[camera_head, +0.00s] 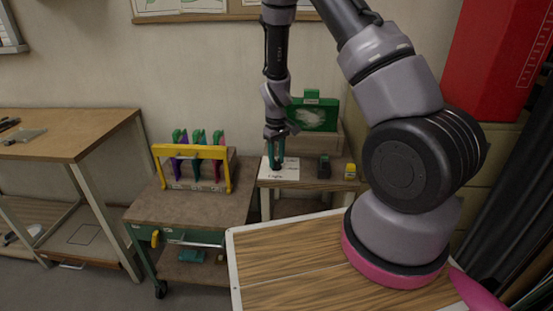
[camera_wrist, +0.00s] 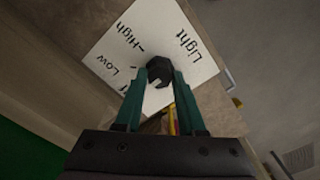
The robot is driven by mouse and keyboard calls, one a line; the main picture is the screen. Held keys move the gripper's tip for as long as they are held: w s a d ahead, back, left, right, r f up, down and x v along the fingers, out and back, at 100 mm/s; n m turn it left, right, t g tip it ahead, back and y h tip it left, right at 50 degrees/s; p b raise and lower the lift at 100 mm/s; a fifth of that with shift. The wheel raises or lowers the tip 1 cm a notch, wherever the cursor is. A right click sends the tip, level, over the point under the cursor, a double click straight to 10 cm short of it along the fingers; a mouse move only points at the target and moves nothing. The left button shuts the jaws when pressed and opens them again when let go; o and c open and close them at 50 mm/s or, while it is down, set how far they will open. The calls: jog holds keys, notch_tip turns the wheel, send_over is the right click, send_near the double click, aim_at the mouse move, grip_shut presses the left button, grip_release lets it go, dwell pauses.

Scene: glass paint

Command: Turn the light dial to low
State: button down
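The light dial is a small dark knob (camera_wrist: 160,70) on a white card (camera_wrist: 188,62) printed "Light", "High" and "Low" in the wrist view. A pale mark shows on the knob's near side; its exact setting is hard to read. My gripper (camera_wrist: 161,78) has its teal fingers apart, with the tips on either side of the knob. Contact with the knob is not clear. In the head view, my gripper (camera_head: 275,160) points down over the white card (camera_head: 289,172) on the small table, and the knob is hidden there.
Right of the card stand a dark small device (camera_head: 324,167) and a yellow one (camera_head: 350,171). A green framed panel (camera_head: 314,117) stands behind. A yellow rack (camera_head: 193,152) with coloured tools sits on the cart (camera_head: 180,206) to the left. A wooden board (camera_head: 290,265) lies in front.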

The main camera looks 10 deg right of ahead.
aim_at(276, 161)
dwell(0.3)
jog(key=m, duration=0.4)
jog(key=shift+m, duration=2.3)
jog(key=c, duration=0.5)
grip_release()
notch_tip(276, 161, up, 11)
